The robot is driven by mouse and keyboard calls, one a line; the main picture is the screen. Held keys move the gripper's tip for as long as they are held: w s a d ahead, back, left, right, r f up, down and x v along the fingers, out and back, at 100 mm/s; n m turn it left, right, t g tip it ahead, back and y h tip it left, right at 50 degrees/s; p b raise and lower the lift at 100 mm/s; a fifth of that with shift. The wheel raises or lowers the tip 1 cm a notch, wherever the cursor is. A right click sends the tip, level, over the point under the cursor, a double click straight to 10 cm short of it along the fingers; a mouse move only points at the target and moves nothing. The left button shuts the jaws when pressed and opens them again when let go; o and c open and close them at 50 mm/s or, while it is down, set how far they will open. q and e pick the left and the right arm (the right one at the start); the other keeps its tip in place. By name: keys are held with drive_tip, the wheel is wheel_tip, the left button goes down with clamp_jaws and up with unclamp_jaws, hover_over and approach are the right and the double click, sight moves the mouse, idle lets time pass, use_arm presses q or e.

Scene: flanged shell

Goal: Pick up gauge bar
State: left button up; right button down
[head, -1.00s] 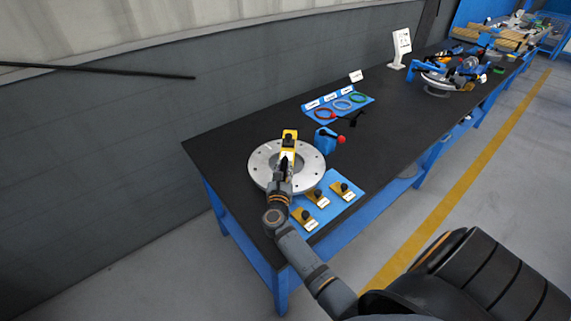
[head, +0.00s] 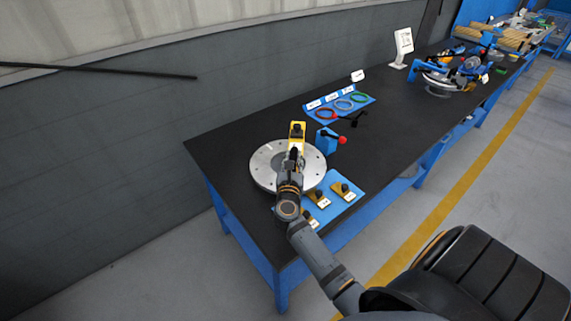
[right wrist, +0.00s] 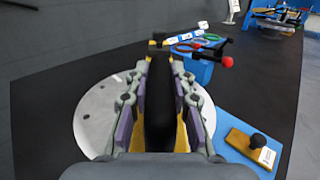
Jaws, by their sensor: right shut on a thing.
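My right gripper (head: 294,153) is shut on a gauge bar (head: 297,129), which is yellow with a black knob. The bar is over the silver flanged shell (head: 262,172), and its far end reaches past the shell's back rim. I cannot tell how much gap there is below it. In the right wrist view, my fingers (right wrist: 160,90) close on the black grip, with yellow showing around it. They hide much of the bar and the shell's centre. More yellow bars with black knobs, such as one gauge bar (head: 341,191), lie on a blue board (head: 339,206). My left gripper is not in view.
A blue block with a red-knobbed lever (head: 326,139) stands close right of the shell. The black bench top (head: 225,145) is clear left of the shell.

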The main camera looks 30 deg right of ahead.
drive_tip(key=s+d+r+p, duration=0.1)
drive_tip(key=s+d+r, duration=0.4)
drive_tip(key=s+r, duration=0.2)
drive_tip(key=s, duration=0.2)
drive_tip(key=shift+s+d, duration=0.25)
drive_tip(key=shift+s, duration=0.05)
